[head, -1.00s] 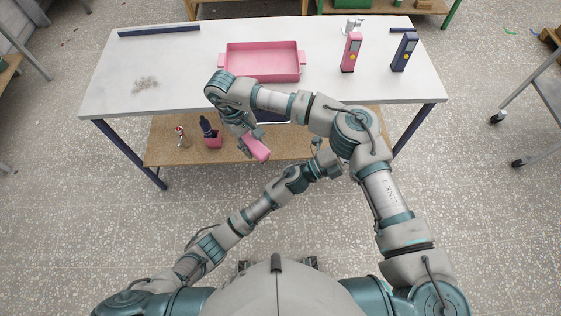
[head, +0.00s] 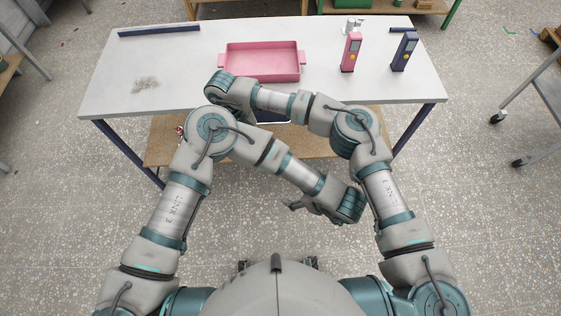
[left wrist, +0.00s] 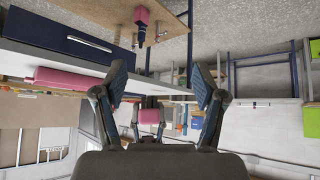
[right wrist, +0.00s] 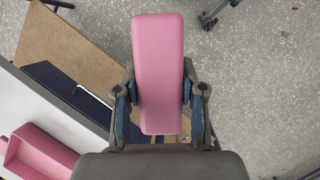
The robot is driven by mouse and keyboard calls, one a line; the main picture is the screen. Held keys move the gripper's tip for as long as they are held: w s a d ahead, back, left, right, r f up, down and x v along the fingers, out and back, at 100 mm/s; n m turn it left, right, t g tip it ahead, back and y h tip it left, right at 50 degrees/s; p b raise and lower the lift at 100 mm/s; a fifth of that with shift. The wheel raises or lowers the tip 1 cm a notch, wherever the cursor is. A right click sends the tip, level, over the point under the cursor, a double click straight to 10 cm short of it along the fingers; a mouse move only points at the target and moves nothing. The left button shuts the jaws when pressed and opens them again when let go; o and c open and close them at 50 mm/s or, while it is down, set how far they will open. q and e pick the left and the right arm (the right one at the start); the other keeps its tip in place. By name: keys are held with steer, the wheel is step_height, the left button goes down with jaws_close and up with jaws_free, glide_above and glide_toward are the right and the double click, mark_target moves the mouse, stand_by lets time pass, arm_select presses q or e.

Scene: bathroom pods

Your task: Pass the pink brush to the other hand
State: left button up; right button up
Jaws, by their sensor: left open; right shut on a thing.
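The pink brush (right wrist: 158,60) shows in the right wrist view as a long pink block between the fingers of my right gripper (right wrist: 158,92), which is shut on it. In the head view the right gripper and the brush are hidden behind my left arm's elbow. My left gripper (head: 294,206) is in front of the table, to the right of that elbow, with its fingers pointing left. It is open and empty in the left wrist view (left wrist: 160,78). A small pink block, apparently the brush seen end-on, shows beyond and between its fingers, apart from them.
A pink tray (head: 262,79) stands on the white table (head: 190,62). A pink dispenser (head: 350,53) and a blue one (head: 404,52) stand at its right. A grey pile (head: 146,83) lies at the left. A wooden shelf (head: 158,150) is below. My arms cross closely before the table.

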arm_select(q)
steer(key=w+a+r+m+t+y, duration=0.1)
steer(key=w+a+r+t+y, duration=0.3)
steer(key=r, duration=0.4)
steer(key=shift+t+h, duration=0.5)
steer(key=shift+h, duration=0.1)
steer(key=x, duration=0.8)
steer(key=shift+w+a, duration=0.1)
steer(key=shift+w, duration=0.15)
arm_select(e)
steer(key=shift+a, duration=0.1)
arm_select(q)
steer(key=c, duration=1.3)
steer(key=shift+o, duration=0.2)
arm_select(e)
steer(key=o, duration=1.2)
steer(key=shift+o, duration=0.2)
